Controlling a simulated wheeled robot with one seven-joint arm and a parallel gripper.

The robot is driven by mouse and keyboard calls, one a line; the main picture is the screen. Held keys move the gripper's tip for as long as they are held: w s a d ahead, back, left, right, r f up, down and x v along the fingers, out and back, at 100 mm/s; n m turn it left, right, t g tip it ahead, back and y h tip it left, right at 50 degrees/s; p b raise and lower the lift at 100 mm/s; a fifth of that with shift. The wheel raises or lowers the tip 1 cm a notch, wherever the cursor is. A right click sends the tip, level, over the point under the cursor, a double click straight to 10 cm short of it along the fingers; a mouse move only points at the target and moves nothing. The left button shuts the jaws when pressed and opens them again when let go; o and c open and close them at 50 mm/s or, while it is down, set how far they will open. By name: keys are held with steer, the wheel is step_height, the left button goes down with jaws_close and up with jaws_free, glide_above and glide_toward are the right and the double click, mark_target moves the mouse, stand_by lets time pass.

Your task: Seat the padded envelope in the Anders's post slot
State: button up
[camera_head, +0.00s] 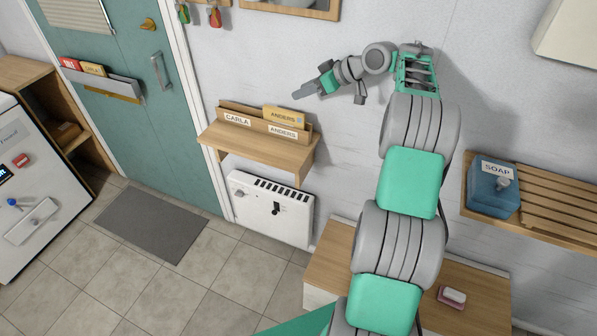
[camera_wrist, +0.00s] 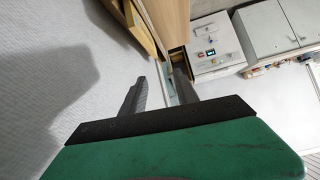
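The padded envelope (camera_head: 284,116), yellow-tan and marked ANDERS, stands in the right part of the wooden post rack (camera_head: 247,113), behind the front panel with the ANDERS label (camera_head: 283,132). Its lower part is hidden by that panel, so I cannot see how deep it sits. The CARLA label (camera_head: 237,119) is on the left part of the rack. My gripper (camera_head: 303,92) is just above and to the right of the envelope, apart from it. In the wrist view my gripper's fingers (camera_wrist: 158,77) are spread with nothing between them.
The rack stands on a wall shelf (camera_head: 262,149) above a white heater (camera_head: 271,208). A teal door (camera_head: 135,120) with a file holder (camera_head: 99,86) is at left. The wall around my gripper is bare.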

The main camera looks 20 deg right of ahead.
steer(key=s+a+r+m+g+h, duration=0.1)
steer(key=s+a+r+m+h, duration=0.1)
steer(key=s+a, duration=0.5)
steer(key=s+a+r+m+g+h, duration=0.1)
steer(key=s+a+r+m+h, duration=0.1)
steer(key=s+a, duration=0.55)
steer(key=s+a+f+m+g+h, duration=0.1)
steer(key=s+f, duration=0.3)
steer(key=s, duration=0.5)
steer(key=s+a+f+m+h, duration=0.1)
steer(key=s+f, duration=0.3)
steer(key=s, duration=0.6)
steer(key=shift+a+m+g+h, duration=0.2)
steer(key=shift+m+g+h, duration=0.25)
steer(key=shift+m, duration=0.25)
